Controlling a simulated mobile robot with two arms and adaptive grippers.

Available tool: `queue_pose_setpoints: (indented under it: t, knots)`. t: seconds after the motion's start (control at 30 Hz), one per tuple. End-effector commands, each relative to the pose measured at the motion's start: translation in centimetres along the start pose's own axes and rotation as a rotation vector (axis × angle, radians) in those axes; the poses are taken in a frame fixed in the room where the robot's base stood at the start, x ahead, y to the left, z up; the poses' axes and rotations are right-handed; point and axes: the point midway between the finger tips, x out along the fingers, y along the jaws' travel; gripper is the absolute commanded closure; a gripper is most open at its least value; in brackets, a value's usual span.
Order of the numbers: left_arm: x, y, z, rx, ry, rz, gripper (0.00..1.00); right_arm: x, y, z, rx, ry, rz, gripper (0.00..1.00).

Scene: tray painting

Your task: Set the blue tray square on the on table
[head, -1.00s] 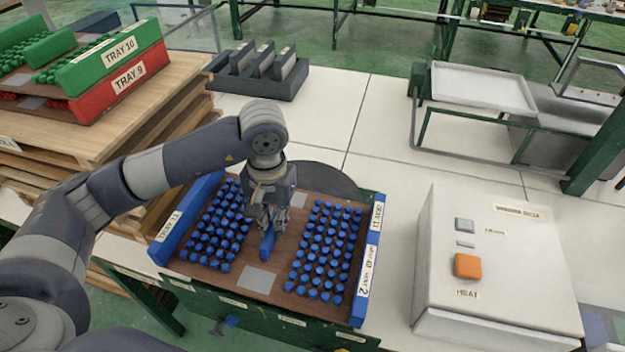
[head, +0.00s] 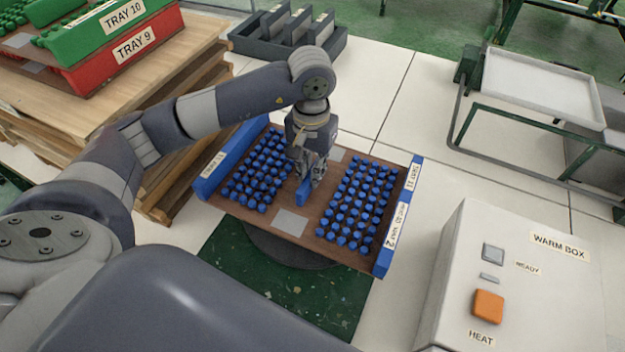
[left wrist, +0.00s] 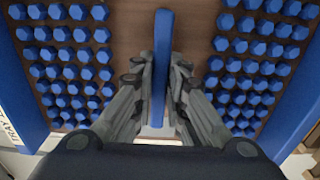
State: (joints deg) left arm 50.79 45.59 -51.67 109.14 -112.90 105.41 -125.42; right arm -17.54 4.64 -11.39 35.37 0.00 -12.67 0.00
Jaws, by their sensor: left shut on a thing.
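The blue tray (head: 384,260) has a brown bed, blue end walls with labels and rows of blue pegs on both sides. In the head view it lies fairly level near the middle, turned a little against the picture. My left gripper (head: 306,184) points down over its middle and is shut on the blue centre handle (head: 301,196). The left wrist view shows the handle (left wrist: 162,60) between the fingers. Below the tray's front edge are a dark round plate (head: 285,252) and a green speckled surface (head: 280,300). My right gripper is out of view.
A white warm box (head: 450,290) with an orange button stands close at the right. Red and green trays (head: 135,45) sit on a wooden stack at the left. A dark rack (head: 240,42) is behind. A metal trolley (head: 540,85) stands at the back right.

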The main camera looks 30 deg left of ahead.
Motion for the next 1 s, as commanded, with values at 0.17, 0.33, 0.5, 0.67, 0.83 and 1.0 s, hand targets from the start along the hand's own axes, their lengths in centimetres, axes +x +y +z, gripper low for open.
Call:
queue_pose_setpoints:
  t: [0.17, 0.33, 0.5, 0.67, 0.83, 1.0]
  knots:
    - [0.9, 0.0, -0.2, -0.001, 0.004, 0.002, 1.0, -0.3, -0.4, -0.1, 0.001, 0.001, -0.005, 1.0]
    - [2.4, 0.1, -0.1, -0.001, 0.002, 0.002, 1.0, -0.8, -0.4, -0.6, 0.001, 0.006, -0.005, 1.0]
    - [4.4, 0.1, -0.1, 0.0, 0.003, 0.002, 1.0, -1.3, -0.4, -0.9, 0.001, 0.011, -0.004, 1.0]
    - [4.5, 0.1, -0.2, 0.0, 0.006, 0.002, 1.0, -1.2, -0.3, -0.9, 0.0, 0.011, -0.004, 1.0]
    - [4.8, 0.1, -0.2, 0.0, 0.006, 0.002, 1.0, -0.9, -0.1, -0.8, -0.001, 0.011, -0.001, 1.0]
    - [4.9, 0.0, -0.1, 0.0, 0.002, 0.0, 0.67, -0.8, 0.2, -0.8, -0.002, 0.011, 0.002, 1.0]
